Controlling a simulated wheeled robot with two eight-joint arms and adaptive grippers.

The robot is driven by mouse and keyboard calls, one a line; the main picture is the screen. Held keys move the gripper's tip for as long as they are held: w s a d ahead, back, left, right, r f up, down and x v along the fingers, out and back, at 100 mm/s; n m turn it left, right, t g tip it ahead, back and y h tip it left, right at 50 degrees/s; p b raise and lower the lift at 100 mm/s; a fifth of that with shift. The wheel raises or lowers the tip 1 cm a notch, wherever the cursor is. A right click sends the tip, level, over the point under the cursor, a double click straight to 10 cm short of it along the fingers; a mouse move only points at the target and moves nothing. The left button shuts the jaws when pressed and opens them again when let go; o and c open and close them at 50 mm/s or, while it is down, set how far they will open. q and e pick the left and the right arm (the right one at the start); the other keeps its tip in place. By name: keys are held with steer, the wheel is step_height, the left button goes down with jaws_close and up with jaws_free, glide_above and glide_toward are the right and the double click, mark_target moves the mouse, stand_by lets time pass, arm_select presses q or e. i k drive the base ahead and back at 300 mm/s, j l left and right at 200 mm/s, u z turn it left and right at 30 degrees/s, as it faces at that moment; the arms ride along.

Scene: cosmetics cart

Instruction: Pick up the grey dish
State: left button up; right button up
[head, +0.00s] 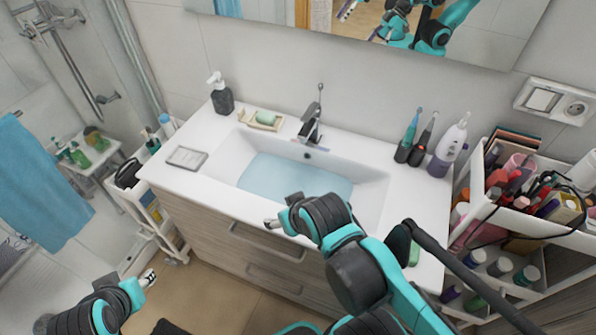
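The grey dish (187,157) is a small, flat, rectangular dish that looks empty. It lies on the white counter left of the sink, near the front left corner. My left gripper (148,278) is low at the lower left, in front of the cabinet and apart from the dish. My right gripper (272,223) is over the sink's front edge, right of the dish and apart from it. Both fingertips are small, and I cannot tell whether either is open. I see nothing held in them.
The sink (295,178) holds bluish water below a tap (311,125). A dark soap bottle (221,95) and a dish with green soap (264,118) stand behind. Toothbrushes (411,138) and a white-purple bottle (449,146) stand right. A full cosmetics cart (530,195) is at far right.

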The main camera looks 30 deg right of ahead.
mark_target(190, 159)
steer(key=i+j, duration=0.35)
steer(key=j, duration=0.15)
steer(key=i+j, duration=0.75)
steer(key=j, duration=0.2)
steer(key=z, duration=0.05)
